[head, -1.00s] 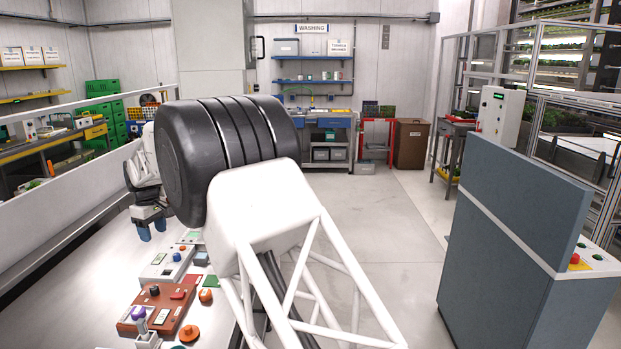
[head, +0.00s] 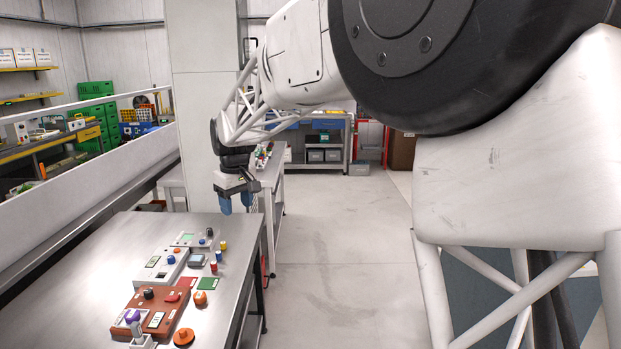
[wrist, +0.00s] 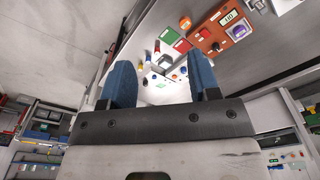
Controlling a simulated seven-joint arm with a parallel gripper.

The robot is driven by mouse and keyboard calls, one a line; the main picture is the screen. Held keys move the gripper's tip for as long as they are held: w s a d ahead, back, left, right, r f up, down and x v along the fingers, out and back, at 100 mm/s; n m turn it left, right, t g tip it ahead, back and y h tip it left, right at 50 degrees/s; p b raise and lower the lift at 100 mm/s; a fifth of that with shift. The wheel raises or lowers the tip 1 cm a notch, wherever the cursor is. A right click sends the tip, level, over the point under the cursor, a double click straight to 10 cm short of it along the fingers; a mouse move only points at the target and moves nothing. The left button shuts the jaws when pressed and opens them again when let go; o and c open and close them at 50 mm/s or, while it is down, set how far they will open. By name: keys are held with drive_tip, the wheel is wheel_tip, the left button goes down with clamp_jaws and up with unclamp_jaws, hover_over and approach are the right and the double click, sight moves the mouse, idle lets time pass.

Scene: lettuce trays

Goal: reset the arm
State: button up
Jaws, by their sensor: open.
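My gripper (head: 236,202) hangs beyond the far right corner of the steel table (head: 100,262) in the head view, with its blue fingers pointing down. In the wrist view my gripper (wrist: 155,85) has its two blue fingers well apart, with nothing between them. My arm's white and black links fill the right and top of the head view. On the table lie a brown-red control box (head: 150,309), a grey-white box (head: 160,270) with an orange button, and a green plate (head: 207,284). The gripper touches none of them.
An orange knob (head: 184,337), a purple-topped part (head: 133,317) and small red and yellow cylinders stand on the table. A white rail (head: 80,185) runs along its left. A second bench (head: 272,168) stands behind the gripper. The floor (head: 330,235) right of the table is clear.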

drive_tip(key=s+d+r+m+t, duration=0.1)
drive_tip(key=s+d+m, duration=0.2)
drive_tip(key=s+d, duration=0.8)
drive_tip(key=s+d+r+m, duration=0.2)
drive_tip(key=s+d, duration=0.6)
drive_tip(key=d, duration=0.6)
drive_tip(key=s+d+f+m, duration=0.2)
drive_tip(key=s+d+f, duration=0.2)
drive_tip(key=s, duration=0.7)
drive_tip(key=s+d+f+m+t, duration=0.1)
drive_tip(key=s+d+f+m, duration=0.2)
drive_tip(key=s+d, duration=0.5)
drive_tip(key=s+f, duration=0.1)
drive_tip(key=s, duration=0.3)
drive_tip(key=shift+s+d+f+h, duration=0.15)
drive_tip(key=shift+d+f+h, duration=0.05)
drive_tip(key=shift+f+h, duration=0.15)
